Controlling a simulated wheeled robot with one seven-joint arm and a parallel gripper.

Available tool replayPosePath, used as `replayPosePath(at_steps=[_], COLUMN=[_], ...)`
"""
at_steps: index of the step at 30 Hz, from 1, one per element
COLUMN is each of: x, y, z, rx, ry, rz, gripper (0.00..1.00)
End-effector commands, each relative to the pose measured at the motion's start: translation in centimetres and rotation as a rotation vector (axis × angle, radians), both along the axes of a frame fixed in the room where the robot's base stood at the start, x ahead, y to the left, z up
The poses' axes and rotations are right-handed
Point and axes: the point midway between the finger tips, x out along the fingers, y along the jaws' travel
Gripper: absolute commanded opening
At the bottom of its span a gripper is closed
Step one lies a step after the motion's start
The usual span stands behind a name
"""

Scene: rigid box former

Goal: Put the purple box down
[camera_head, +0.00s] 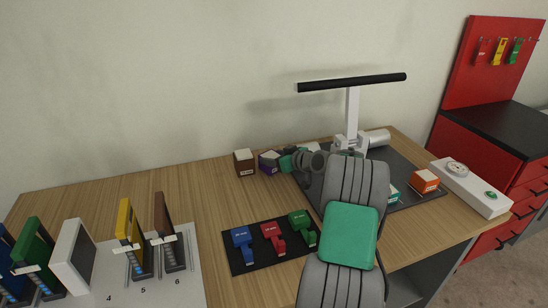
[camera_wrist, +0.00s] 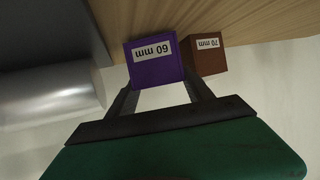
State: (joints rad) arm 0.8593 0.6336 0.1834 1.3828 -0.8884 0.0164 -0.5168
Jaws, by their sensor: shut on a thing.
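The purple box (camera_wrist: 155,72), labelled 60 mm, is between the two fingers of my gripper (camera_wrist: 160,88) in the wrist view. The fingers are shut on its sides. In the head view the purple box (camera_head: 267,163) is at the back of the wooden table, partly hidden by my gripper (camera_head: 281,162). It is at or very close to the tabletop; I cannot tell whether it touches. A brown box (camera_head: 244,163), labelled 70 mm (camera_wrist: 206,54) in the wrist view, stands just beside it, to its left in the head view.
A dark mat (camera_head: 406,165) with a lamp-like stand (camera_head: 352,110), a metal cylinder (camera_head: 378,138) and an orange box (camera_head: 425,181) lies right. Numbered upright holders stand front left. The table's back left is clear.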

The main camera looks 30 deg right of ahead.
Motion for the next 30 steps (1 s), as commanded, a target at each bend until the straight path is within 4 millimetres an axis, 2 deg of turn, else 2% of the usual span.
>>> replayPosePath(at_steps=[11,12,20,30], x=[0.0,-0.01,-0.02,-0.32], y=[-0.04,-0.03,-0.02,-0.13], z=[-0.76,-0.79,-0.66,-0.12], rx=[-0.003,-0.002,-0.002,-0.001], ry=[-0.003,-0.002,-0.002,-0.002], rz=[0.0,0.0,0.0,-0.001], gripper=[0.13,0.6,0.81,0.81])
